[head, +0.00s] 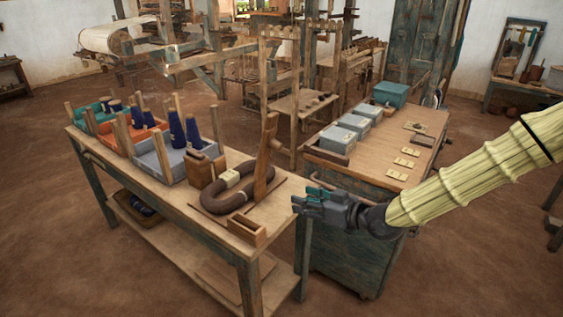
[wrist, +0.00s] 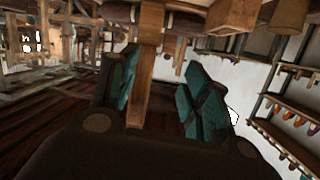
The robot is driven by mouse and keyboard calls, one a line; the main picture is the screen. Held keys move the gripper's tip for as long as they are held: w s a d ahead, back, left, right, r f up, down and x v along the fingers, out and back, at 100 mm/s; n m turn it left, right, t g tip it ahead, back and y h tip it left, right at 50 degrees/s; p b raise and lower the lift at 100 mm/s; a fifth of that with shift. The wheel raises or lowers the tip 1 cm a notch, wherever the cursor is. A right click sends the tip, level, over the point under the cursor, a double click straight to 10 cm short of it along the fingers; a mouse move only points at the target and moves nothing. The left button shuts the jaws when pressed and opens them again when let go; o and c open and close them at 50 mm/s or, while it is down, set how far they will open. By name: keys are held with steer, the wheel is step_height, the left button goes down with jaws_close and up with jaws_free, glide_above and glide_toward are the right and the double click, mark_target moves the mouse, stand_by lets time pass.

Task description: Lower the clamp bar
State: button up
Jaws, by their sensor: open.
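The clamp bar (head: 265,157) is a brown wooden bar standing raised and slightly tilted on the near end of the long workbench. Its foot is by a thick dark brown coil (head: 232,196) with a pale wrap on it. My gripper (head: 303,200) has teal finger pads and is open and empty, just right of the bar in the head view, with a visible gap. In the wrist view a wooden bar (wrist: 146,75), seemingly the clamp bar, runs upright in the space seen between the open fingers (wrist: 160,85). I cannot tell its exact depth there.
A cabinet (head: 340,235) with grey boxes (head: 350,125) stands to the right, under my arm. Open floor lies in front.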

mark_target(281, 147)
steer(key=w+d+r+n+t+y+b, duration=0.1)
steer(key=w+r+n+y+b, duration=0.2)
steer(key=r, duration=0.8)
steer(key=shift+n, duration=0.3)
steer(key=x, duration=0.3)
steer(key=p+x, duration=0.1)
steer(key=x, duration=0.3)
steer(key=w+p+x, duration=0.1)
steer(key=x, duration=0.3)
steer(key=shift+d+f, duration=0.25)
steer(key=shift+d, duration=0.1)
jaws_close()
